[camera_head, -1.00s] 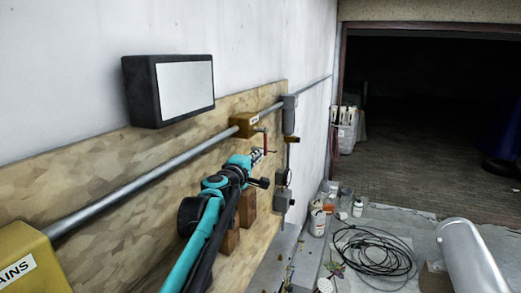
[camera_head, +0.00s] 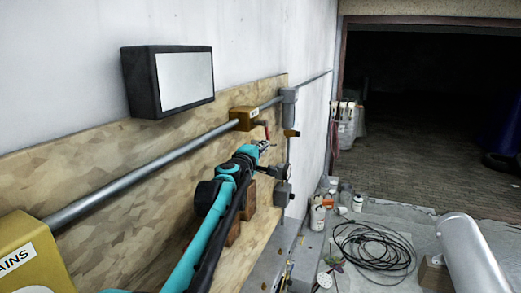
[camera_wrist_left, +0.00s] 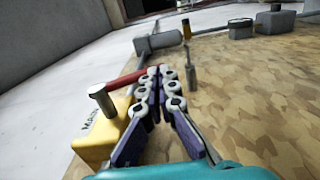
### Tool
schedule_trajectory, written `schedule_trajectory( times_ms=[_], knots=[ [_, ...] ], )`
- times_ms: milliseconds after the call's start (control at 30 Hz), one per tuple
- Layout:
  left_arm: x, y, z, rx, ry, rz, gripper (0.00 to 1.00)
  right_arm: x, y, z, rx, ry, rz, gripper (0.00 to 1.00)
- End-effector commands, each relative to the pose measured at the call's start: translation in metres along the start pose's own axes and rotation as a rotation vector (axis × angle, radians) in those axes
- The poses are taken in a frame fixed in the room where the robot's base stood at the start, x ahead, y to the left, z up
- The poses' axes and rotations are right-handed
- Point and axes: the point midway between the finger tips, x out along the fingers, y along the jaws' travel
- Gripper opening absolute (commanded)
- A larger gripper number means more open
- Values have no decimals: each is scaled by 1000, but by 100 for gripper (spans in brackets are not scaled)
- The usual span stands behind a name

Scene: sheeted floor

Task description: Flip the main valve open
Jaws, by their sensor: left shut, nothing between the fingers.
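The valve is a yellow box (camera_head: 243,119) on the grey pipe along the wall board, with a red lever (camera_head: 267,130) at its right side. In the left wrist view the yellow box (camera_wrist_left: 100,135) carries partly readable lettering beginning "MAIN", and its red lever (camera_wrist_left: 128,78) sticks out toward my fingers. My left gripper (camera_head: 266,146) is just below the lever in the head view. In the wrist view the left gripper (camera_wrist_left: 164,73) is shut and empty, its tips close beside the lever's end; contact cannot be told. My right gripper is not in view.
A yellow box (camera_head: 25,255) marked "AINS" sits at the near left. A grey fitting (camera_head: 289,95), a gauge (camera_head: 285,172) and a grey box (camera_head: 283,194) are close right of my gripper. Coiled black cable (camera_head: 375,250) lies on the sheeted floor.

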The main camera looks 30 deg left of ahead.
Motion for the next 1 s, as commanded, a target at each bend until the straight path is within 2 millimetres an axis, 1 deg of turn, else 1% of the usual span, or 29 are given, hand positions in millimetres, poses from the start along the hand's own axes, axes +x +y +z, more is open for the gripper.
schedule_trajectory(
  times_ms=[233,367,467,700,800,900,1000],
  knots=[
    [-1,1,0,0,0,0,0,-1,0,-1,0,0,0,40],
    [-10,2,-1,0,1,0,0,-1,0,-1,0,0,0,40],
    [-26,1,-1,0,1,0,0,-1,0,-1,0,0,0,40],
    [-78,1,-1,0,2,-1,0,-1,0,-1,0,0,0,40],
    [-96,0,-1,0,2,-1,0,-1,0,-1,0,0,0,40],
    [-109,0,-1,0,1,-1,0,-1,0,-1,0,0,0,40],
    [-116,0,0,0,0,-1,0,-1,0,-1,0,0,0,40]
  ],
)
